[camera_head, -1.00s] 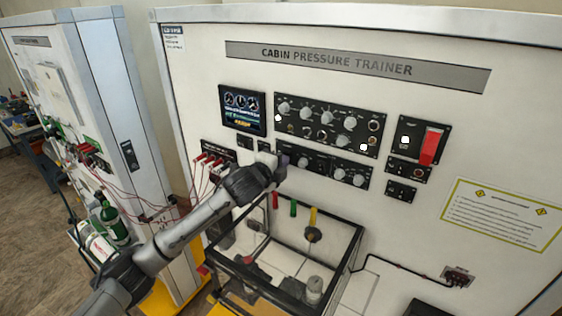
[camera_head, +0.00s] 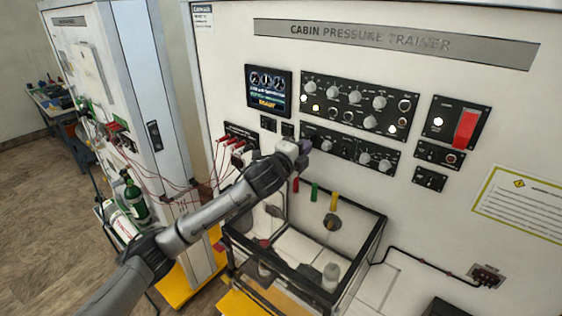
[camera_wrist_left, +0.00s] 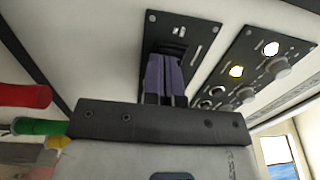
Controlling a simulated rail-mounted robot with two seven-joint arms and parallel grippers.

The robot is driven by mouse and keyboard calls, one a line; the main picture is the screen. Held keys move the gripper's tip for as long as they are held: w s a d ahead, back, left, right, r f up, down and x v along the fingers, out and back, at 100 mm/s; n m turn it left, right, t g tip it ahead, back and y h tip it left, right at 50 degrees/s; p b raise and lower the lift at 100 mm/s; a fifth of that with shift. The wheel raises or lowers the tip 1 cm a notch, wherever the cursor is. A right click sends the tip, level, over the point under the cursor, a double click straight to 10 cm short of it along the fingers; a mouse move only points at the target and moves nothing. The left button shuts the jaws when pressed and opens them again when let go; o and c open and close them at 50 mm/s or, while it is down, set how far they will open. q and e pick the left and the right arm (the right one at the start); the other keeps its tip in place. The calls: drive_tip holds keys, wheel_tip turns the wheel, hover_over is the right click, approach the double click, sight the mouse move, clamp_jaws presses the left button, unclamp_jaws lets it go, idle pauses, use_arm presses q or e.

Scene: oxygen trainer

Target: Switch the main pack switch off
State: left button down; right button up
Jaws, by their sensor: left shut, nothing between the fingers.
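The left gripper (camera_head: 304,150) has purple fingers and is at the left end of the lower black knob panel (camera_head: 345,148), under the screen. In the left wrist view its fingers (camera_wrist_left: 165,78) are shut together with nothing between them. They lie in front of a black panel (camera_wrist_left: 183,32) with small fittings, partly covering it. Which fitting is the main pack switch I cannot tell, nor its position or whether the fingers touch it. The right gripper is out of view.
The upper knob panel (camera_head: 355,97) has white lamps and an amber lamp (camera_head: 316,108) lit. The screen (camera_head: 268,91) is at its left. A red guard (camera_head: 466,129) is at the right. Red, green and yellow handles (camera_head: 314,192) hang below, above an open black frame (camera_head: 350,272).

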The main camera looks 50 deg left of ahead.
use_arm(q)
drive_tip(key=s+d+b, duration=0.2)
drive_tip(key=s+b, duration=0.1)
drive_tip(key=s, duration=1)
drive_tip(key=shift+f, duration=0.4)
